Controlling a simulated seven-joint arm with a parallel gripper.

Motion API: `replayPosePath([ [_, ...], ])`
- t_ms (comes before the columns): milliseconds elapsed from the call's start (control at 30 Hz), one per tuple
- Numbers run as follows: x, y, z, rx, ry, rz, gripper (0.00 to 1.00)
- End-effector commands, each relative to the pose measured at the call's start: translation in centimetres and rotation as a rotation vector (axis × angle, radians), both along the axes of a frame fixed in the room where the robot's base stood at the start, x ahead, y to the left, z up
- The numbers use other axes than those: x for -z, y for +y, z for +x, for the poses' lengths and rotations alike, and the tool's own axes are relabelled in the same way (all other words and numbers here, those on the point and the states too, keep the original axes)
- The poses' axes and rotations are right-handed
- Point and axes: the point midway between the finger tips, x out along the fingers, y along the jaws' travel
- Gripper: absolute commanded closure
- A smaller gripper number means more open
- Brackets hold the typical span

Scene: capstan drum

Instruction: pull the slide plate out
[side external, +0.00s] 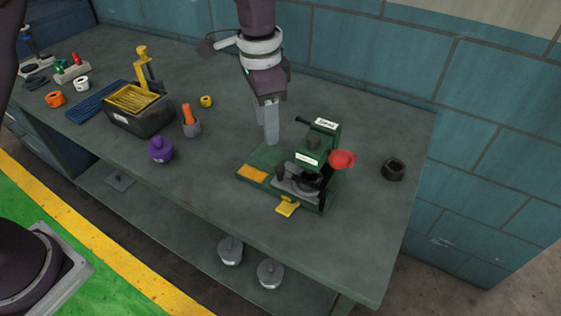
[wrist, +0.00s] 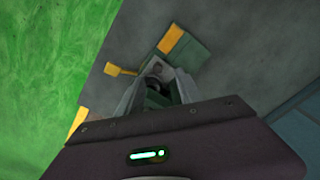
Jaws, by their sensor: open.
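The green capstan drum fixture (side external: 310,150) stands on the workbench, with white labels and a red knob (side external: 342,159) on its right. A yellow tab (side external: 287,207) sticks out at its front edge; I take it for the end of the slide plate, whose body I cannot make out. The tab also shows in the wrist view (wrist: 120,70). A yellow-orange patch (side external: 252,173) lies on the left of the green base. My gripper (side external: 271,140) points down above the back-left part of the fixture, apart from the tab. Its fingers (wrist: 157,88) look parted and empty.
A black nut (side external: 393,169) lies right of the fixture. To the left are a purple knob (side external: 160,150), an orange-handled piece in a grey cup (side external: 190,121) and a dark bin (side external: 138,116). The bench is clear between the purple knob and the fixture.

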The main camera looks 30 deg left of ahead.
Motion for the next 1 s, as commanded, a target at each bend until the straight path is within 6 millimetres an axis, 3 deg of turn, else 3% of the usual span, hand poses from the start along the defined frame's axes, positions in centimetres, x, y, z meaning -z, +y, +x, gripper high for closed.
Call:
replayPosePath([
  [33, 1.9, -1.0, 0.6, 0.032, 0.021, 0.008, 0.57],
  [100, 3.6, -1.7, 1.2, 0.060, 0.037, 0.013, 0.57],
  [500, 10.3, -2.1, 1.4, 0.076, 0.047, 0.018, 0.57],
  [633, 11.4, -2.1, 1.4, 0.075, 0.046, 0.016, 0.57],
  [867, 11.4, -2.1, 1.4, 0.074, 0.045, 0.016, 0.57],
  [1000, 11.4, -2.1, 1.4, 0.074, 0.045, 0.016, 0.85],
])
